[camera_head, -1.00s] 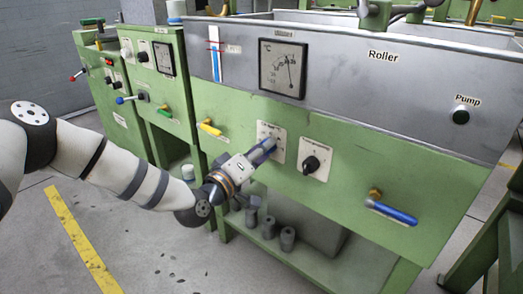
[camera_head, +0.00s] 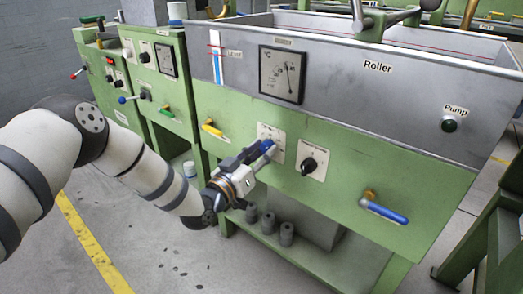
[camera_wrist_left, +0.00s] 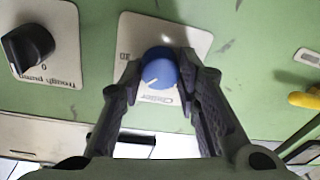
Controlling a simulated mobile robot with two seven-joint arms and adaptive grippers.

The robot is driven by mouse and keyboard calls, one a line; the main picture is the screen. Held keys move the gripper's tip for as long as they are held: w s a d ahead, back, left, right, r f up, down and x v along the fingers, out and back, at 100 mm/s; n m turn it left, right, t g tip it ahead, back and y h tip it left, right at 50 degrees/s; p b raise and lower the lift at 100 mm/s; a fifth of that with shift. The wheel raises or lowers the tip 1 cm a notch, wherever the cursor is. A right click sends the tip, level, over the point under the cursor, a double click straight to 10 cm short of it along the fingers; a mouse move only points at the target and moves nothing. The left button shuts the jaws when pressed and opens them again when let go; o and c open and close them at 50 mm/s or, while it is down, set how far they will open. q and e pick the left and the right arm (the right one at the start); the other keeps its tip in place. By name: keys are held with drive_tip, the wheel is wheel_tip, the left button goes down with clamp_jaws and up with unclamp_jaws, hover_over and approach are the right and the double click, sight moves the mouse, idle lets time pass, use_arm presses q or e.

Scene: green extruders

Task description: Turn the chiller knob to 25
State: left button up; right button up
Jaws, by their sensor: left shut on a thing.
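The blue chiller knob (camera_wrist_left: 158,72) sits on a white plate (camera_wrist_left: 185,33) marked "Chiller" and "30", upside down in the wrist view. A pale pointer line on the knob runs toward the lower left there. My left gripper (camera_wrist_left: 161,82) has a dark finger on each side of the knob and is shut on it. In the head view my left gripper (camera_head: 263,151) reaches the same plate (camera_head: 277,133) on the green panel and covers much of the knob. My right gripper is not in view.
A black trough pump knob (camera_wrist_left: 28,47) is beside the chiller plate; it also shows in the head view (camera_head: 309,166). A yellow handle (camera_head: 212,129) and a blue valve handle (camera_head: 386,212) stick out from the panel. A dial gauge (camera_head: 282,73) is above.

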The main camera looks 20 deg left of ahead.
use_arm(q)
drive_tip(key=shift+m, duration=0.4)
drive_tip(key=o, duration=1.2)
drive_tip(key=shift+c, duration=0.2)
drive_tip(key=shift+s, duration=0.1)
drive_tip(key=v, duration=1.1)
drive_tip(key=shift+s, duration=0.4)
drive_tip(key=shift+a+f, duration=0.1)
drive_tip(key=shift+a, duration=0.05)
